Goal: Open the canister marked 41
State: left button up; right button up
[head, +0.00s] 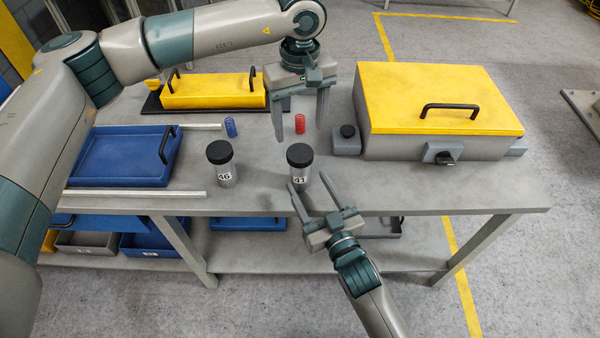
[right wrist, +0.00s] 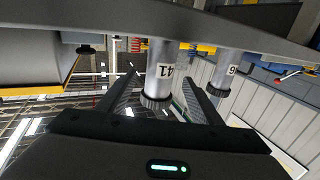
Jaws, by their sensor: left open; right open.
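The canister marked 41 (head: 299,177) stands upright near the table's front edge, its black lid (head: 299,155) on. It also shows, upside down, in the right wrist view (right wrist: 160,68). My right gripper (head: 306,180) is open at its front, a fingertip at either side of the body, with gaps visible in the right wrist view. My left gripper (head: 300,134) is open and empty, pointing down, its fingertips above the lid in the picture; its exact height over the lid is unclear. A similar canister marked 46 (head: 221,175) stands upright to the left, lidded.
A red coil (head: 300,124) and a blue coil (head: 230,127) stand behind the canisters. A blue tray (head: 118,160) lies left, a yellow-lidded grey box (head: 435,140) right, and a yellow case (head: 212,92) behind. Open table surface (head: 410,180) lies to the right.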

aim_at(304, 176)
jog(key=shift+x, duration=3)
grip_shut()
